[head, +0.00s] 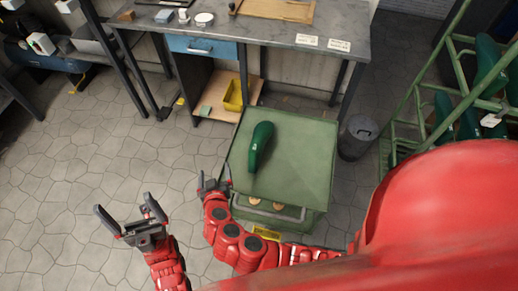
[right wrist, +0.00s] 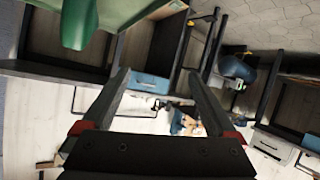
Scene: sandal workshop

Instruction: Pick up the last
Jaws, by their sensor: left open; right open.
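The last (head: 261,145) is a dark green, foot-shaped form lying on the green top of a cart (head: 306,160), left of its middle. My right gripper (head: 213,175) is at the cart's left edge, below and left of the last, open and apart from it. In the right wrist view, its open jaws (right wrist: 157,75) have nothing between them, and a green piece of the last (right wrist: 78,22) shows at the top left. My left gripper (head: 123,205) is open and empty over the floor, left of the cart.
A workbench (head: 272,32) with a blue drawer (head: 202,47) and a yellow bin (head: 233,96) stands behind the cart. A dark trash can (head: 357,137) is right of the cart. A green rack (head: 412,125) with more green lasts stands at the right. The floor at left is clear.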

